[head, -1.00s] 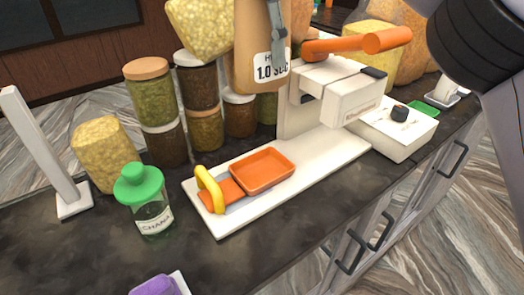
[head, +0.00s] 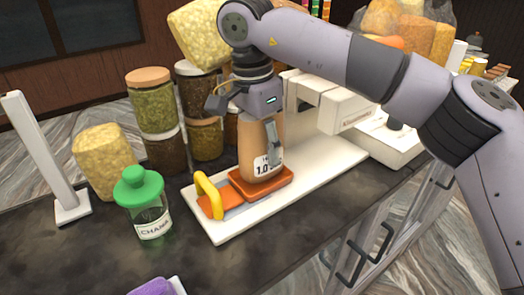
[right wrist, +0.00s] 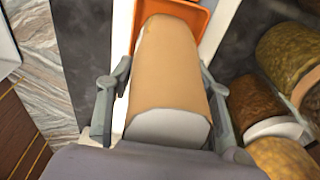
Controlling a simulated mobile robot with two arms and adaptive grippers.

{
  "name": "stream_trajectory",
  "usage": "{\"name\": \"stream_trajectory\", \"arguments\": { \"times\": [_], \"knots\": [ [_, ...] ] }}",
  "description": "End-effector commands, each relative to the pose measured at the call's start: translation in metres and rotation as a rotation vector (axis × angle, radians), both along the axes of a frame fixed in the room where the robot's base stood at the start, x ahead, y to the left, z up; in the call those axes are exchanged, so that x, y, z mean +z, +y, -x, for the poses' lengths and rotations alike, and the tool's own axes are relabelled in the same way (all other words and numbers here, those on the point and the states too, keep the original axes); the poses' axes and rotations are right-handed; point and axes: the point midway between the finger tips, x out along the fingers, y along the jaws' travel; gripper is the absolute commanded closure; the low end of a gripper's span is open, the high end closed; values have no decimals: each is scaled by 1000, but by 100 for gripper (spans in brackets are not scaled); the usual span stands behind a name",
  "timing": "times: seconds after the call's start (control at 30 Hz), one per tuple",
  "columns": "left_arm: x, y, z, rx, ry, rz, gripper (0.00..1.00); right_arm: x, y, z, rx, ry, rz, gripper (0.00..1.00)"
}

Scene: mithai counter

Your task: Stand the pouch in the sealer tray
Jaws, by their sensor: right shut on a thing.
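The tan pouch (head: 251,146) with a white label stands about upright, its lower end within the outline of the orange sealer tray (head: 262,191). I cannot tell whether its bottom touches the tray floor. My right gripper (head: 262,120) holds it by its upper part from above. In the right wrist view the pouch (right wrist: 170,65) lies between both fingers of the gripper (right wrist: 165,85), with the orange tray (right wrist: 197,17) at its far end. The white sealer (head: 345,108) stands behind, partly hidden by my right arm. My left gripper does not show.
A yellow handle (head: 216,196) rises at the tray's left end. A green-lidded jar (head: 148,212) stands left of the white base (head: 318,180). Several stacked jars (head: 151,103) and a filled bag (head: 104,160) stand behind. A white post (head: 42,150) is at far left. The front counter is mostly clear.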

Motion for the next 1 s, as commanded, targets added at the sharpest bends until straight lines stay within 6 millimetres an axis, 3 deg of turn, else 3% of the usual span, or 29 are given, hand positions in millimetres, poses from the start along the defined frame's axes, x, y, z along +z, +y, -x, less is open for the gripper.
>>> {"name": "stream_trajectory", "arguments": {
  "times": [0.2, 0.47, 0.5, 0.8, 1.0],
  "knots": [
    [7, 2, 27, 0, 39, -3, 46, -24, 0, 0, 0, 1, -1, 83],
    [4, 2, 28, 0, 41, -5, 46, -27, 0, 0, 0, 0, 0, 83],
    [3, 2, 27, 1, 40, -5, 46, -27, 0, 0, 0, 0, 0, 52],
    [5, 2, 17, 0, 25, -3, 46, -26, 0, 0, 0, 0, 0, 33],
    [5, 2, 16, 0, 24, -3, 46, -26, 0, 0, 0, 0, 0, 33]
  ]
}}
